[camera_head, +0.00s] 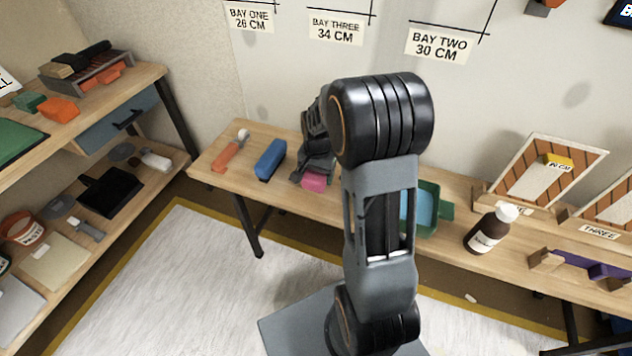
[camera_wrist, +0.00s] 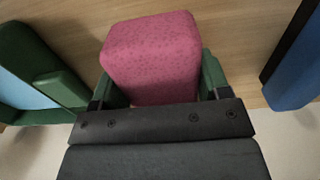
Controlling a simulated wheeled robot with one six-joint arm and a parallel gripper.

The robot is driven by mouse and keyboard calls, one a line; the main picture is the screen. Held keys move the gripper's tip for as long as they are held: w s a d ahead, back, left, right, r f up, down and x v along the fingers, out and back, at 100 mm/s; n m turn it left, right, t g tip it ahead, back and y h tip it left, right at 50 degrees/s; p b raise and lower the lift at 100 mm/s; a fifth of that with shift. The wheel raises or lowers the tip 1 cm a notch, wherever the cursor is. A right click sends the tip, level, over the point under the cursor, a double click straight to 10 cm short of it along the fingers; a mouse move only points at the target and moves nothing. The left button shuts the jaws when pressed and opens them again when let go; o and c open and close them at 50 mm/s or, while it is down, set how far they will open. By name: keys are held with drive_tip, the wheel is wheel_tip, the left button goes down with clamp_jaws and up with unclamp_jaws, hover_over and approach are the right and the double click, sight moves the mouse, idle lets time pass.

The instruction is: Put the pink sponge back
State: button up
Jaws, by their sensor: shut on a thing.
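The pink sponge (camera_head: 314,181) is at the front part of the long wooden table, below my gripper (camera_head: 316,172). In the wrist view the pink sponge (camera_wrist: 152,58) sits between the two green fingertips of my gripper (camera_wrist: 158,78), which are shut on its sides. The wooden surface shows behind it; I cannot tell whether the sponge touches the table. My arm hides part of the table right of the sponge.
A blue block (camera_head: 270,159) and an orange-handled tool (camera_head: 231,150) lie left of the sponge. A green tray with blue inside (camera_head: 428,208) is to the right, partly behind my arm. A brown bottle (camera_head: 490,231) stands further right.

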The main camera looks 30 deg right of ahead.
drive_tip(key=shift+w+a+f, duration=0.1)
drive_tip(key=shift+w+f, duration=0.2)
drive_tip(key=shift+f, duration=0.15)
wheel_tip(320, 180, down, 3)
drive_tip(key=shift+w+r+b, duration=0.1)
drive_tip(key=shift+r+b, duration=0.05)
drive_tip(key=shift+b, duration=0.2)
drive_tip(key=o, duration=0.9)
drive_tip(key=shift+o, duration=0.2)
